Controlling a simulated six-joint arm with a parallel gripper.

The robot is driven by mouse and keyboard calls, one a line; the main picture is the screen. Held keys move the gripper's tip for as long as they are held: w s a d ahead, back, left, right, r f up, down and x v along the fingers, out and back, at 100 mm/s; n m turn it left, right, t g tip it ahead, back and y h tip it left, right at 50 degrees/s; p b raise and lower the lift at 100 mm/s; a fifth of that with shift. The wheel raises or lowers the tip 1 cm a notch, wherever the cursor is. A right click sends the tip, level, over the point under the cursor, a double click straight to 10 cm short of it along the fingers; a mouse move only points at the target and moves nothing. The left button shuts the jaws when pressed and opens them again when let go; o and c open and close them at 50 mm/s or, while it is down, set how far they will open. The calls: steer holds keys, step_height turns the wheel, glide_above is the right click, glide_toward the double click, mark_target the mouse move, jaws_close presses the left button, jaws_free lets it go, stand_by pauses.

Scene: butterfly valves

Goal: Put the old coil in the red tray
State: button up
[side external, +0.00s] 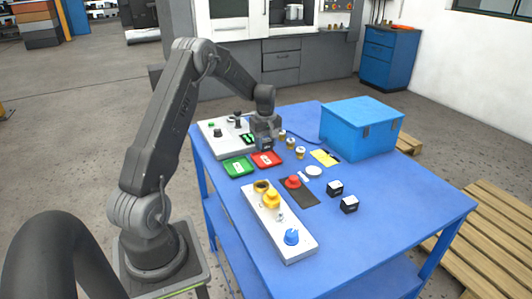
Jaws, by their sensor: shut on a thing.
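My gripper (264,130) points down near the back left of the blue table, beside the panel with the green display. It is shut on a small dark block, which looks like the old coil (266,145). The coil is just behind the red tray (266,161) in the picture, near its back edge. Its height above the table is hard to tell. The red tray is low and has a pale label in it. A green tray (238,167) lies to its left.
A grey panel (222,148) stands behind the trays. Small yellow-and-white cylinders (291,144) are to the right. A valve panel (278,222), two black cubes (335,187) and a large blue box (360,130) occupy the table. The front right of the table (400,215) is clear.

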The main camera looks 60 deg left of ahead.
mark_target(266, 160)
steer(key=shift+f, duration=2.05)
steer(key=shift+f, duration=0.15)
steer(key=o, duration=0.7)
